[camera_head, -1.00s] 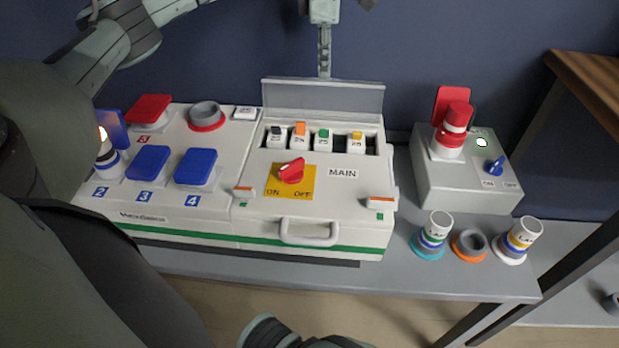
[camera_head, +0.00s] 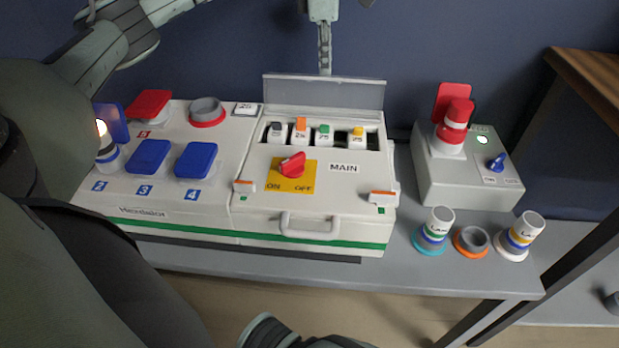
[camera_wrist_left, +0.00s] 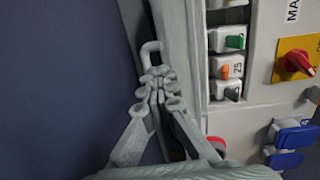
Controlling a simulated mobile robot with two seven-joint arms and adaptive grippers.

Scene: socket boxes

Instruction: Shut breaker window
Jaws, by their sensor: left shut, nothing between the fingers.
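The breaker window (camera_head: 324,93) is a clear grey cover standing raised at the back edge of the white breaker box (camera_head: 345,205). Below it, several breakers with coloured levers (camera_head: 300,127) sit uncovered in their slot. My left gripper (camera_head: 325,68) is behind the window, with its fingers shut and pointing down. No right gripper shows.
On the box are a red MAIN switch (camera_head: 292,164) and a front handle (camera_head: 309,226). Blue (camera_head: 195,160) and red covers are at left. A grey switch box (camera_head: 466,175) and several round plugs and sockets stand at right. A dark wall is behind.

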